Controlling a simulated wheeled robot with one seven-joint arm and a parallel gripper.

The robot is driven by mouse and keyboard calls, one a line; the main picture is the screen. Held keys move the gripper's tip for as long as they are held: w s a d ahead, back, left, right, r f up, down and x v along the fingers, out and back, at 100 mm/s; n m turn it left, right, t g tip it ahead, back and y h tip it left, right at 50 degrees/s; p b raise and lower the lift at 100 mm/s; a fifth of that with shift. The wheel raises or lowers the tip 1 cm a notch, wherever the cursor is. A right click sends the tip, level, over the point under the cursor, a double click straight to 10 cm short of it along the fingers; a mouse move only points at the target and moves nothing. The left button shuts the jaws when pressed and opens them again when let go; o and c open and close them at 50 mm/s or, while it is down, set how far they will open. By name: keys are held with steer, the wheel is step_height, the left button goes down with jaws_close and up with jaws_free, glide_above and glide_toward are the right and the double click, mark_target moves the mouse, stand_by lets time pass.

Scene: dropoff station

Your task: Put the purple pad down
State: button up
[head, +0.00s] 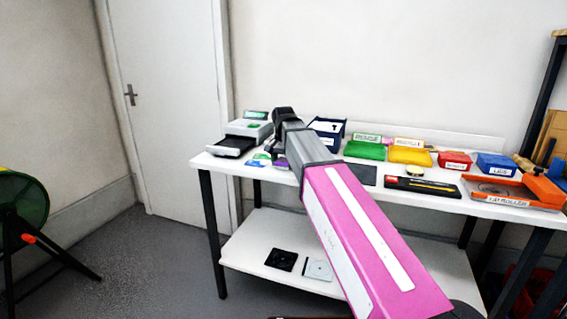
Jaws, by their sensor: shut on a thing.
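The work table (222,166) stands against the wall. My arm reaches over it, and my gripper (279,152) points down near the table's left part, partly hidden by my own forearm. My gripper is shut on the purple pad (281,163), of which only a small purple piece shows beside the arm. I cannot tell whether the pad touches the table top.
Small green and blue pieces (259,159) lie just left of the gripper. A grey-green machine (248,129) stands at the left end. Green (364,151), yellow (410,156), red (455,161) and blue bins (495,165) line the back. A dark tray (361,175) lies right of my arm.

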mark_target(284, 160)
steer(key=shift+f, duration=0.25)
steer(key=shift+s+f, duration=0.1)
steer(key=shift+f, duration=0.1)
steer(key=o, duration=0.9)
steer(key=shift+c, duration=0.2)
steer(key=shift+o, duration=0.6)
steer(key=shift+f, duration=0.1)
steer(key=shift+s, duration=0.15)
steer(key=shift+d, duration=0.1)
steer(key=shift+s+d, duration=0.1)
steer(key=shift+s, duration=0.05)
steer(key=shift+c, duration=0.6)
steer(key=shift+o, duration=0.6)
steer(key=shift+r, duration=0.5)
step_height(284, 160, up, 12)
steer(key=shift+w+a, duration=0.2)
steer(key=shift+w, duration=0.2)
